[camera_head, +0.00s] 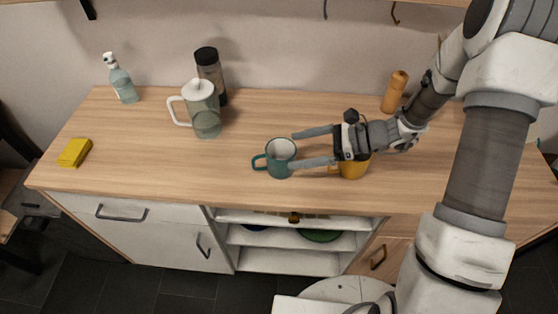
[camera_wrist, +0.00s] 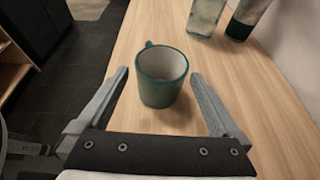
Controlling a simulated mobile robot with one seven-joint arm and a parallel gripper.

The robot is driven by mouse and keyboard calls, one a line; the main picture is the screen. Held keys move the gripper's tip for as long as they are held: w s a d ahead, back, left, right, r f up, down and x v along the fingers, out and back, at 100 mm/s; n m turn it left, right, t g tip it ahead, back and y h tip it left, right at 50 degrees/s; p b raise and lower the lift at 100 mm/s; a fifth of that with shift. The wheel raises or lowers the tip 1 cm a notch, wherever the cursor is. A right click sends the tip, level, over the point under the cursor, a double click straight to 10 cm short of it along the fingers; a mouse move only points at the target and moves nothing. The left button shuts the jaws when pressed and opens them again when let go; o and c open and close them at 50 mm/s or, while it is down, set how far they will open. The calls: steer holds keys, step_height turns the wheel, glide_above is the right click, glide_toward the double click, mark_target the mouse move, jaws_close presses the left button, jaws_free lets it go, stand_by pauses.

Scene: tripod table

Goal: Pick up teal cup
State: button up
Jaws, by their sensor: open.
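The teal cup (camera_head: 279,159) stands upright on the wooden counter, with its white inside showing and its handle to the left. My gripper (camera_head: 313,148) is open and comes in from the right, with one finger behind the cup and one at its right front side. In the wrist view the teal cup (camera_wrist: 160,80) sits ahead between the spread fingers of my gripper (camera_wrist: 158,75). A gap shows between the cup and each finger. Its handle points away at the far left there.
A yellow mug (camera_head: 354,169) stands under my gripper, partly hidden. A jug (camera_head: 205,112), a dark-lidded bottle (camera_head: 210,70), a spray bottle (camera_head: 122,84), a yellow sponge (camera_head: 75,152) and an orange bottle (camera_head: 394,92) also stand on the counter (camera_head: 150,160). The counter left of the cup is clear.

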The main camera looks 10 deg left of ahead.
mark_target(268, 149)
steer(key=x, duration=0.9)
steer(key=shift+w, duration=0.15)
steer(key=shift+r, duration=0.1)
steer(key=shift+c, duration=0.2)
steer(key=c, duration=1.3)
steer(key=shift+r, duration=0.1)
steer(key=shift+r, duration=0.6)
step_height(268, 149, up, 3)
steer(key=shift+f, duration=0.15)
steer(key=v, duration=0.4)
steer(key=r+p+v, duration=0.1)
steer(key=v, duration=0.4)
steer(key=s+r+v, duration=0.1)
steer(key=v, duration=0.3)
steer(key=shift+s+a, duration=0.15)
steer(key=shift+a, duration=0.05)
